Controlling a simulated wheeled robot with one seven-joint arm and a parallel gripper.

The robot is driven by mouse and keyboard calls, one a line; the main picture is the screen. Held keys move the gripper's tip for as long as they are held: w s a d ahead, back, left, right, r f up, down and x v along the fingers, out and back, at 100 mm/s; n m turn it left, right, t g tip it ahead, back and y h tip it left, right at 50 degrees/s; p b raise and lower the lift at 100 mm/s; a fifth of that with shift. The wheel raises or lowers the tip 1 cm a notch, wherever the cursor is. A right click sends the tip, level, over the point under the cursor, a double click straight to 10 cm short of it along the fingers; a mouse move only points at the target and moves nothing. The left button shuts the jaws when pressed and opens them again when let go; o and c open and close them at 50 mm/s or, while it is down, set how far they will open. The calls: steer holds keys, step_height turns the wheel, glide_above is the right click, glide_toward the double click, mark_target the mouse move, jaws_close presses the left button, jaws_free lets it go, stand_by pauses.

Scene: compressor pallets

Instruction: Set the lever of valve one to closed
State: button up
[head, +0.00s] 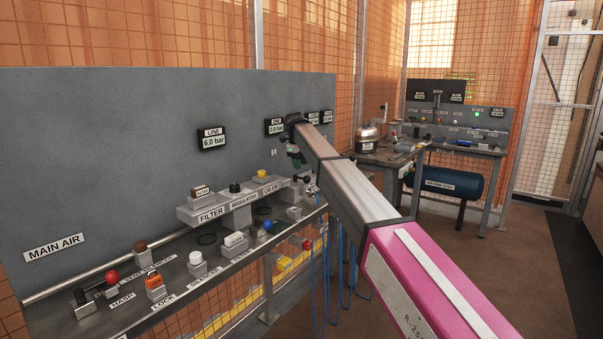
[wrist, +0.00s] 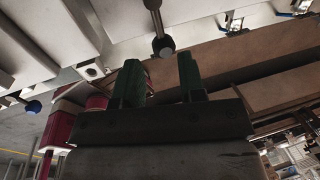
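My gripper (head: 297,157) is at the right end of the grey panel, above the shelf, with its green fingers pointing down. In the wrist view the two fingers (wrist: 160,64) stand apart with nothing held between them. A lever with a black ball knob (wrist: 163,45) shows just beyond the fingertips, between their lines and apparently not touched. In the head view a dark knob (head: 309,180) shows near my gripper. I cannot read a valve label there, so I cannot tell which lever is valve one's or how it is set.
A shelf labelled filter, regulator and oiler (head: 228,207) is left of my gripper. A lower bench carries a red-handled lever (head: 112,277), an orange lock (head: 153,281) and a blue knob (head: 268,226). A second workbench (head: 460,148) and blue tank (head: 447,184) stand behind right; floor there is clear.

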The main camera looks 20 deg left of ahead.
steer(key=shift+s+r, duration=0.25)
steer(key=shift+r, duration=0.9)
steer(key=shift+s+r, duration=0.2)
steer(key=shift+r, duration=0.95)
